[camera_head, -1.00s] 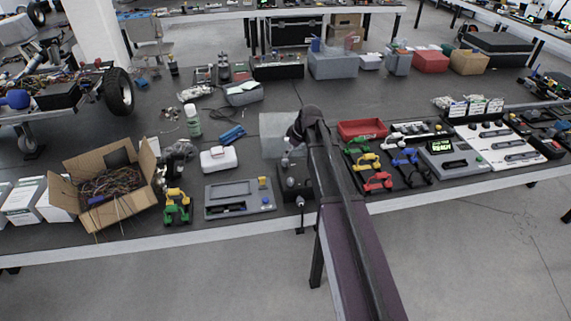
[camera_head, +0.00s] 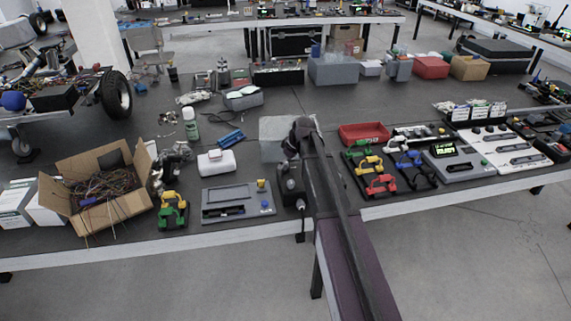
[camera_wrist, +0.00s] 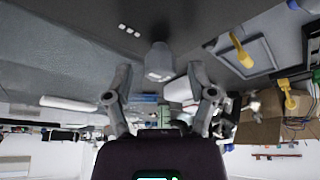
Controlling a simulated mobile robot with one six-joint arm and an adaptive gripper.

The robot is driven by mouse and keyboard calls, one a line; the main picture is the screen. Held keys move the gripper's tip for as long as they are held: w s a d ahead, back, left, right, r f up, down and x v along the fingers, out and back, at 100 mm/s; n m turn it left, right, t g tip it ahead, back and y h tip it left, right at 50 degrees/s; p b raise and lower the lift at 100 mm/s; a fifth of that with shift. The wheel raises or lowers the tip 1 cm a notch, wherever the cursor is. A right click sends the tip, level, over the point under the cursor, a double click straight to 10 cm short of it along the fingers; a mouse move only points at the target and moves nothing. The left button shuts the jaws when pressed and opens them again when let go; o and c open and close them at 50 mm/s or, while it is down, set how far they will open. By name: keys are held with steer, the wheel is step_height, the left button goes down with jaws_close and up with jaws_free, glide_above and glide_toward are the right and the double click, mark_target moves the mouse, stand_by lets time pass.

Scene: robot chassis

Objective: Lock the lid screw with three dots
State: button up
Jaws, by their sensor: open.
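A grey knob-like screw (camera_wrist: 158,62) stands out from a dark surface in the wrist view. Three small white dots (camera_wrist: 129,29) are marked on that surface beside it. My gripper (camera_wrist: 163,98) is open and empty, one finger on each side of the screw's line and apart from it. In the head view the dark box (camera_head: 291,190) stands near the table's front edge. My gripper's end of the arm (camera_head: 302,135) is over or behind it and partly covers it. The fingers and the dots cannot be made out there.
A grey tray (camera_head: 238,187) with a yellow piece lies left of the dark box. A translucent bin (camera_head: 272,152) stands close behind it. A red tray (camera_head: 362,132) and coloured clamps (camera_head: 381,185) lie to the right. A cardboard box (camera_head: 128,205) is at the left.

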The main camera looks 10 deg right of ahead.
jaws_close()
steer(key=shift+s+m, duration=0.1)
steer(key=shift+m, duration=0.3)
steer(key=m+h, duration=0.1)
steer(key=m, duration=0.2)
steer(key=shift+a+t, duration=0.1)
steer(key=shift+t, duration=0.3)
steer(key=m+h, duration=0.1)
steer(key=m, duration=0.1)
steer(key=m+h, duration=0.1)
steer(key=m, duration=0.2)
steer(key=shift+t, duration=0.3)
steer(key=m+h, duration=0.2)
steer(key=m, duration=0.3)
steer(key=shift+a, duration=0.1)
steer(key=m, duration=0.2)
steer(key=m+g+h, duration=0.1)
steer(key=m, duration=0.1)
steer(key=shift+h, duration=0.3)
steer(key=shift+m, duration=0.3)
